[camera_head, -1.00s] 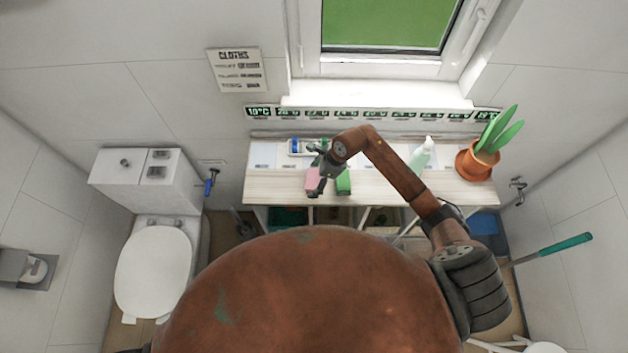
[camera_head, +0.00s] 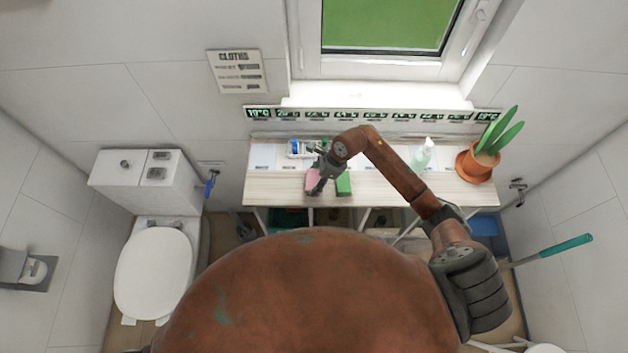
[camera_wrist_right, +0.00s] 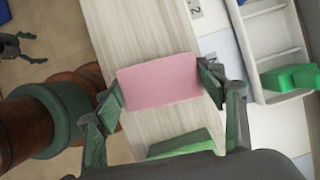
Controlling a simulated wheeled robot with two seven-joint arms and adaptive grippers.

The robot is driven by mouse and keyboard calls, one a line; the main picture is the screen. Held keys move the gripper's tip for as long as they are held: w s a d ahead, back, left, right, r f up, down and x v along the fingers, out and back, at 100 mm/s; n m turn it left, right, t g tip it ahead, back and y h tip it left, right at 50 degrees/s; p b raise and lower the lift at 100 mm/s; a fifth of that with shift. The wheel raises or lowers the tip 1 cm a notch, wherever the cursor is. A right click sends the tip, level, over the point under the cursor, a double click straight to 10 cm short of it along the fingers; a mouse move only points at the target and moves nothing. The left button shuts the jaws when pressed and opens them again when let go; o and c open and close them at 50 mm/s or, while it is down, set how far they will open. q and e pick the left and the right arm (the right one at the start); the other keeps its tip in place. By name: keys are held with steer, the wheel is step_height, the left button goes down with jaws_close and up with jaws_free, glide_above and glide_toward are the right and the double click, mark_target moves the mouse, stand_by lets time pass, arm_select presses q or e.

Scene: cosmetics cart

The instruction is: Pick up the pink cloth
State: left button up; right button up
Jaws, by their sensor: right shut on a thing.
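The pink cloth (camera_head: 313,181) lies on the wooden shelf top, partly hidden by my right gripper (camera_head: 322,176) in the head view. In the right wrist view the pink cloth (camera_wrist_right: 160,80) is a flat-faced pink block between the two fingers of my right gripper (camera_wrist_right: 160,90). The fingers touch its left and right edges, so the gripper is shut on it. I cannot tell whether the cloth is clear of the shelf. My left gripper is not clearly visible in the head view; a dark gripper-like part (camera_wrist_right: 22,48) shows at the top left of the wrist view.
A green cloth (camera_head: 343,184) lies just right of the pink one. A white tray (camera_head: 300,150) with small items stands behind. A pale bottle (camera_head: 422,155) and a potted plant (camera_head: 477,162) stand further right on the shelf top (camera_head: 400,190).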

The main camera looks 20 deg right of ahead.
steer(key=shift+w+r, duration=0.1)
steer(key=shift+r, duration=0.3)
steer(key=s+r, duration=0.1)
steer(key=r, duration=0.1)
steer(key=s+d+r+b, duration=0.1)
steer(key=r, duration=0.1)
steer(key=s+r+b, duration=0.1)
steer(key=s+r, duration=0.1)
steer(key=shift+d+r, duration=0.2)
steer(key=shift+r, duration=0.15)
steer(key=s+d+r+b, duration=0.2)
steer(key=s+r, duration=0.3)
steer(key=s, duration=0.4)
steer(key=shift+s+d, duration=0.3)
steer(key=shift+d, duration=0.1)
steer(key=shift+r, duration=0.1)
